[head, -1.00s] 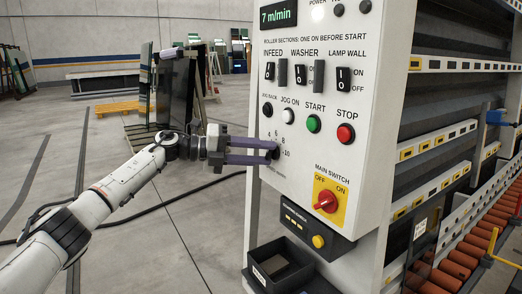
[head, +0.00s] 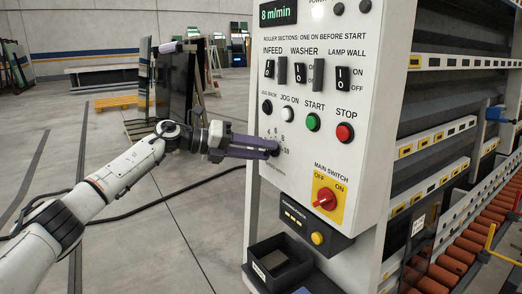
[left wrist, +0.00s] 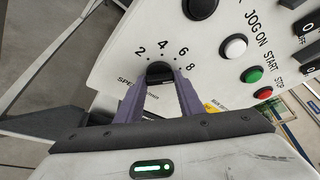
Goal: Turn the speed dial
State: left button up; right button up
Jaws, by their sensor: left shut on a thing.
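The speed dial (left wrist: 160,72) is a small black knob on the white control panel, with numbers such as 2, 4, 6 and 8 around it. In the left wrist view it sits between the tips of my left gripper (left wrist: 160,88). In the head view my left gripper (head: 272,148) reaches the panel from the left, its purple fingers shut on the dial and hiding most of it. The display (head: 278,13) at the top of the panel reads 8 m/min. My right gripper is in neither view.
Close by on the panel are the black jog back button (head: 267,107), white jog on button (head: 288,114), green start button (head: 313,122) and red stop button (head: 345,133). The red main switch (head: 325,199) is below right. An open black box (head: 281,262) stands under the panel.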

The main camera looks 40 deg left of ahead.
pick_arm(q)
jog(key=o, duration=1.1)
jog(key=shift+c, duration=0.2)
jog(key=shift+s+a, duration=0.1)
jog(key=b+v, duration=0.2)
jog(key=v, duration=0.8)
jog(key=shift+b, duration=0.3)
